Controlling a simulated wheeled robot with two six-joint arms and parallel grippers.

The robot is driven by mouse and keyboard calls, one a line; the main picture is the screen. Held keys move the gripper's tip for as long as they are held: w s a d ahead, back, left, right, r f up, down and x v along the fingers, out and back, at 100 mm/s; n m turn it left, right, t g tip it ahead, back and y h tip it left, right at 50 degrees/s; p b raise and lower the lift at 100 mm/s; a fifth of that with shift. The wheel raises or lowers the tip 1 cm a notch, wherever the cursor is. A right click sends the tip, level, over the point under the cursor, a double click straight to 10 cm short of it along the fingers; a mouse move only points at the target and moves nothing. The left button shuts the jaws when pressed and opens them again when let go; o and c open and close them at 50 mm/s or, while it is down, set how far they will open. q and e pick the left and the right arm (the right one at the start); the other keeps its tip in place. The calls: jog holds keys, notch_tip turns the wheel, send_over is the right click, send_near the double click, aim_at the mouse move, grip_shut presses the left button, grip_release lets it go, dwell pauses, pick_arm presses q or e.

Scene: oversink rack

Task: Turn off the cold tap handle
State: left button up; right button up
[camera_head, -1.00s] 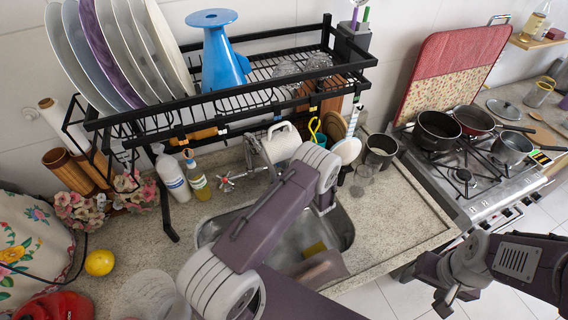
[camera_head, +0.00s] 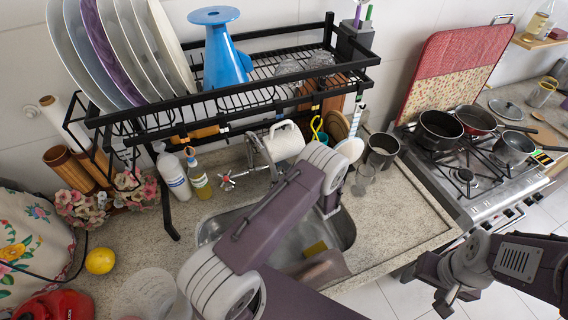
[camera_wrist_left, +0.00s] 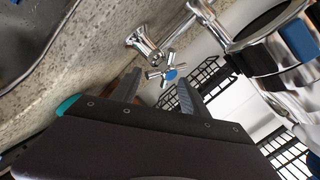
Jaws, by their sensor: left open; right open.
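The cold tap handle (camera_wrist_left: 168,74) is a chrome cross with a blue cap, on a chrome valve body (camera_wrist_left: 145,44). In the left wrist view my left gripper (camera_wrist_left: 158,84) is open, with one finger on each side of the handle in the picture; I cannot tell whether they touch it. In the head view my left arm covers the cold handle, and the left fingertips are hidden. A red-marked cross handle (camera_head: 229,181) shows by the sink (camera_head: 210,228). My right gripper (camera_head: 446,300) is open and empty, in front of the counter at lower right.
A black dish rack (camera_head: 250,95) with plates and a blue vase (camera_head: 222,50) stands over the sink. Bottles (camera_head: 173,177) stand left of the sink. A white mug (camera_head: 284,142) hangs below the rack. The stove (camera_head: 478,185) with pots is at right.

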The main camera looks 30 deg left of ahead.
pick_arm(q)
jog(key=b+v, duration=0.1)
jog(key=v, duration=0.6)
